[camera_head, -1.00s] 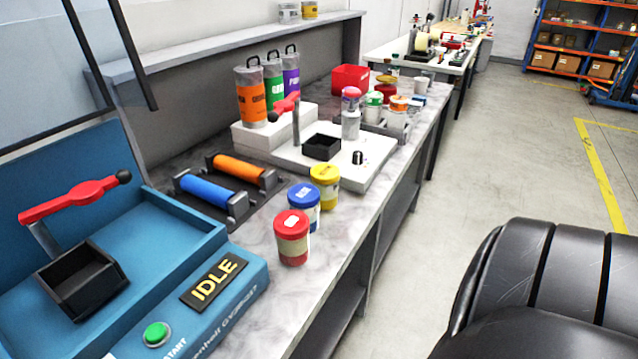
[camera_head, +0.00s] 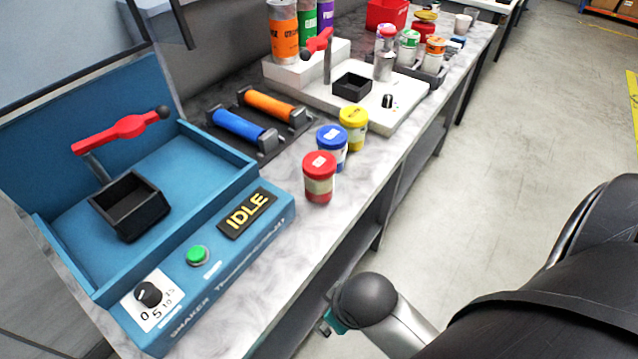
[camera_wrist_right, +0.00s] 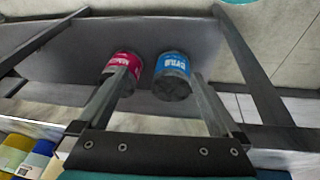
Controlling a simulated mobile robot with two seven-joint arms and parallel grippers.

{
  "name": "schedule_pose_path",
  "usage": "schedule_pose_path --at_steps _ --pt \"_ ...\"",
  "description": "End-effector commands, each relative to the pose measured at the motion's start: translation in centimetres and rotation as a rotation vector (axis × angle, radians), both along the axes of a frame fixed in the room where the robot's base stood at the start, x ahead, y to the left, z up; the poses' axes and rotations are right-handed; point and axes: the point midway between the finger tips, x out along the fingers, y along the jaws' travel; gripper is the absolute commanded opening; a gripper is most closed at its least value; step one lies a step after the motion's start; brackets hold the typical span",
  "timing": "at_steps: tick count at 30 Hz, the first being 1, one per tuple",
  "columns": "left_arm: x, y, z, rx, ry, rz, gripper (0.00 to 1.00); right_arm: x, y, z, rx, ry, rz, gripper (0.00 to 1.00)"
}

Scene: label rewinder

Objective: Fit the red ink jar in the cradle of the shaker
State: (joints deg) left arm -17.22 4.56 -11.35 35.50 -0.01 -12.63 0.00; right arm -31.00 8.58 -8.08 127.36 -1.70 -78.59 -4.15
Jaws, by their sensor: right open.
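The red ink jar (camera_head: 319,178) stands upright on the marble bench, just right of the blue shaker (camera_head: 235,271) in the head view. The shaker's cradle (camera_head: 129,205) is a black open box and looks empty. A red clamp lever (camera_head: 121,131) with a black knob is raised above and behind it. My right gripper (camera_wrist_right: 160,80) is open in the wrist view, with nothing gripped that I can see. In the head view only part of my right arm shows, low beside the bench front, apart from the red jar; its fingertips are not visible. My left gripper is out of view.
A blue-lidded jar (camera_head: 332,146) and a yellow-lidded jar (camera_head: 354,128) stand close behind the red jar. Blue and orange rollers (camera_head: 240,125) lie behind. The wrist view shows magenta-labelled (camera_wrist_right: 122,70) and blue-labelled (camera_wrist_right: 172,76) containers on a grey surface.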

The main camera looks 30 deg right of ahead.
Motion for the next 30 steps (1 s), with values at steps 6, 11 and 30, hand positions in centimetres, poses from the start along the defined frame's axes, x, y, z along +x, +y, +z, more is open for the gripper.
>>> schedule_pose_path --at_steps 6,11,30 --pt "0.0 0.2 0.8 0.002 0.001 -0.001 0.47 2.4 -5.4 8.7 -0.473 -0.133 0.579 1.00" --pt "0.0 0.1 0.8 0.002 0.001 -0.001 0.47 5.1 -7.9 11.9 -0.889 -0.154 1.053 1.00" --pt "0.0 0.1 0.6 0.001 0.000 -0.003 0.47 10.4 -8.3 17.7 -1.877 0.047 1.997 1.00"
